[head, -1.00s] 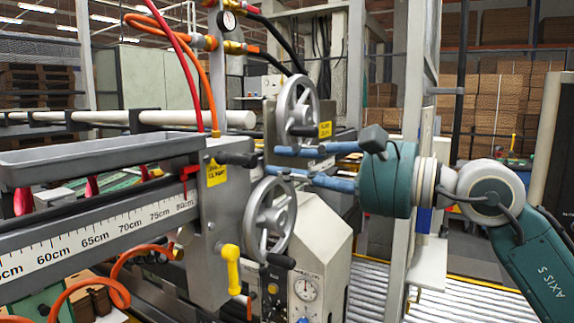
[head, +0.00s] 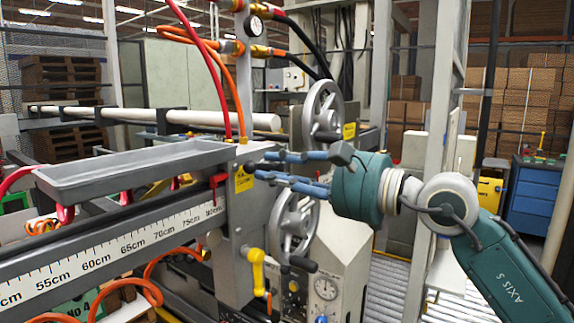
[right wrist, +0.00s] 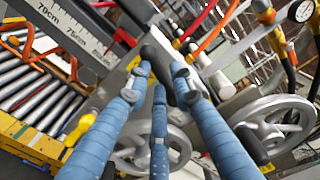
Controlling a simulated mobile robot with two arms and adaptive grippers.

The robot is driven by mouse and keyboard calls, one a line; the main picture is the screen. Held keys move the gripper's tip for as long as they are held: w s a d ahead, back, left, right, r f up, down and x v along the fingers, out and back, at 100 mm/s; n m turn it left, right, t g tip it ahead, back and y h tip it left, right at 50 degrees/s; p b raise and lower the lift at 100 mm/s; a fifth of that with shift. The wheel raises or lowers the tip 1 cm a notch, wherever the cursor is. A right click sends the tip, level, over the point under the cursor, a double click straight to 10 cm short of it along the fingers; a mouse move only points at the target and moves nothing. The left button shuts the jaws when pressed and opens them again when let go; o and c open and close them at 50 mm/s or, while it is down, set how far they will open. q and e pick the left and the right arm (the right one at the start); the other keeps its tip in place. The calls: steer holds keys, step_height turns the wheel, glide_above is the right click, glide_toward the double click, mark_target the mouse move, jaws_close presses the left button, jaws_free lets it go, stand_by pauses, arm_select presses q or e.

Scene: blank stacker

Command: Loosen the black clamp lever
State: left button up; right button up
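The black clamp lever (head: 249,168) is on the grey carriage plate, beside a yellow label and just right of the long grey tray, mostly hidden by my fingers in the head view. In the right wrist view the black lever (right wrist: 158,50) runs between my blue fingertips. My right gripper (head: 272,167) has its fingers spread, one above the other, with the tips at the lever's end. In the right wrist view my right gripper (right wrist: 160,75) straddles the lever; I cannot tell whether a finger touches it. My left gripper is not in view.
Two grey handwheels, an upper (head: 323,112) and a lower (head: 293,222), stand close to my right fingers. A yellow handle (head: 257,270) hangs below. A red pointer (head: 217,186) sits over the ruler scale (head: 120,250). Red and orange hoses rise above the carriage.

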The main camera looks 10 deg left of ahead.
steer(key=shift+a+r+p, duration=0.25)
steer(key=shift+r+p, duration=0.15)
steer(key=shift+p, duration=0.2)
steer(key=shift+d+p, duration=0.1)
steer(key=shift+p, duration=0.25)
steer(key=shift+f+n+p, duration=0.15)
steer(key=shift+n+p, duration=0.15)
steer(key=shift+n, duration=0.1)
steer(key=s+d+f+n+b, duration=0.1)
steer(key=s+d+b, duration=0.1)
steer(key=d+b, duration=0.4)
steer(key=shift+s+d+f+b, duration=0.25)
steer(key=shift+d+b, duration=0.05)
steer(key=shift+b, duration=0.75)
